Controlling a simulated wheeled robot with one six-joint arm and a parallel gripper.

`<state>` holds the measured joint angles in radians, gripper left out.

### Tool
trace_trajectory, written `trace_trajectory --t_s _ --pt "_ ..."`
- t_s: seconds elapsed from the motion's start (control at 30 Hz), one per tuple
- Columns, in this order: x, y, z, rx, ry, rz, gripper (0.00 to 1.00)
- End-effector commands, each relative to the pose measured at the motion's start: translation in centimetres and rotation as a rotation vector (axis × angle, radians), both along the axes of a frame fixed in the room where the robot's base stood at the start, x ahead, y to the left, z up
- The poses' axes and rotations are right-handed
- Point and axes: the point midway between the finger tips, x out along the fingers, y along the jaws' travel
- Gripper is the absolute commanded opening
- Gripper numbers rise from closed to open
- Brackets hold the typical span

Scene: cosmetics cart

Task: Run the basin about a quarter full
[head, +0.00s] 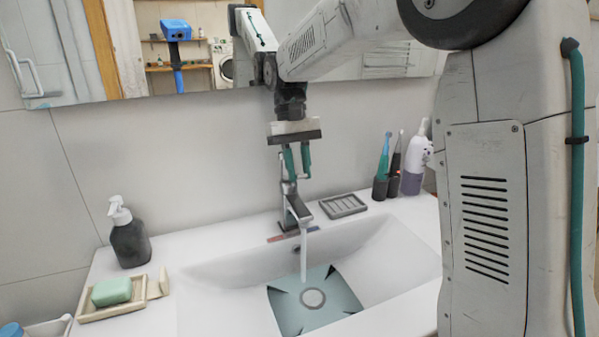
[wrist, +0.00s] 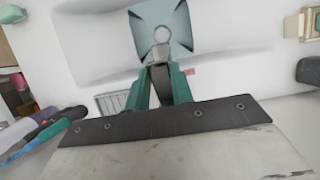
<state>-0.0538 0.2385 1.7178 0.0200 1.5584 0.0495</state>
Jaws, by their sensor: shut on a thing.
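The white basin (head: 385,262) is set into the counter. A thin stream of water (head: 303,255) falls from the spout of the chrome tap (head: 293,208) into it. A pale teal patch (head: 330,285) with dark corners surrounds the round drain (head: 313,298); it looks like shallow water, but its depth is hard to judge. It also shows in the wrist view (wrist: 150,22). My gripper (head: 297,172) points down above the tap, its teal fingers shut on the tap's lever (head: 289,187). In the wrist view the fingers (wrist: 160,82) hide part of the tap.
A dark soap dispenser (head: 130,238) and a green soap bar (head: 111,291) in a dish stand at the left. A grey soap tray (head: 343,206), toothbrushes (head: 384,165) and a white-and-purple bottle (head: 414,165) stand right of the tap. A mirror (head: 120,75) is behind.

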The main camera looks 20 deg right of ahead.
Motion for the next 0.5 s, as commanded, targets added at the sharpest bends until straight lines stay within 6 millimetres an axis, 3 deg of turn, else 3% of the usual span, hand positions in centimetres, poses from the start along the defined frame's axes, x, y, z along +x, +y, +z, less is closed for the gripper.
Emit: trace_trajectory --t_s 0.2,0.23,0.3,0.5 --pt "0.03 -0.02 0.07 0.0 -0.004 0.0 0.0" --pt "0.03 -0.02 0.07 0.0 -0.004 0.0 0.31" --pt "0.03 -0.02 0.07 0.0 -0.004 0.0 0.45" --pt "0.01 -0.01 0.04 0.0 -0.004 0.0 0.45"
